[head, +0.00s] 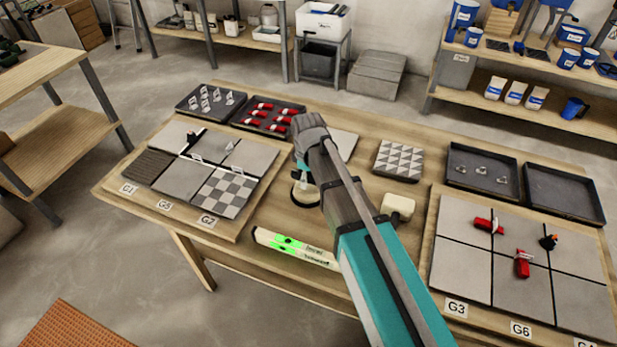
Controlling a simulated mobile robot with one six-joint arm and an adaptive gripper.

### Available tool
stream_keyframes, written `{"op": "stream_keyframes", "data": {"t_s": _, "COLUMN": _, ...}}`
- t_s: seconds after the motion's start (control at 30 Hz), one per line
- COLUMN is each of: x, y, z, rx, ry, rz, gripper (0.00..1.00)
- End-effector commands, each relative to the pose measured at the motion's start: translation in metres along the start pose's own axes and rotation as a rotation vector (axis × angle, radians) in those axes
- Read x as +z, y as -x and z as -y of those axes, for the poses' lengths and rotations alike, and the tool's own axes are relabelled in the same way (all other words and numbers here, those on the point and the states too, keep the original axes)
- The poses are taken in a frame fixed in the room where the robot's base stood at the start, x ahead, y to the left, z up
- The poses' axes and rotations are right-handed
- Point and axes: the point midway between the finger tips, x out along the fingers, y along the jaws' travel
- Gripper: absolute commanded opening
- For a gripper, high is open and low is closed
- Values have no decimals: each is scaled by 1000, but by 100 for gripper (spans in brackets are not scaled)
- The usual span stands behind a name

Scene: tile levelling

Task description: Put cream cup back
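A round cream cup (305,193) with a dark rim shows just left of my arm, at the middle of the wooden table (262,210). My gripper (303,172) is at or just above it, and the teal and dark arm links hide most of both. I cannot tell whether the fingers touch the cup or whether it rests on the table.
A level with green vials (295,247) lies in front. Tile panels stand left (180,180) and right (465,265), the right one with red pieces on it. Trays of clips (210,101) and red wedges (270,116) are behind; a patterned tile (398,160) lies right of the arm.

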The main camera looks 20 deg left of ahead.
Motion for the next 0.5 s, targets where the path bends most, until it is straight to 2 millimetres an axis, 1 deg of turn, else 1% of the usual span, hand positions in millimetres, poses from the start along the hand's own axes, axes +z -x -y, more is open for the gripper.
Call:
{"op": "stream_keyframes", "data": {"t_s": 0.3, "x": 0, "y": 1, "z": 0, "rx": 0, "ry": 0, "rz": 0, "gripper": 65}}
{"op": "stream_keyframes", "data": {"t_s": 0.5, "x": 0, "y": 8, "z": 0, "rx": 0, "ry": 0, "rz": 0, "gripper": 65}}
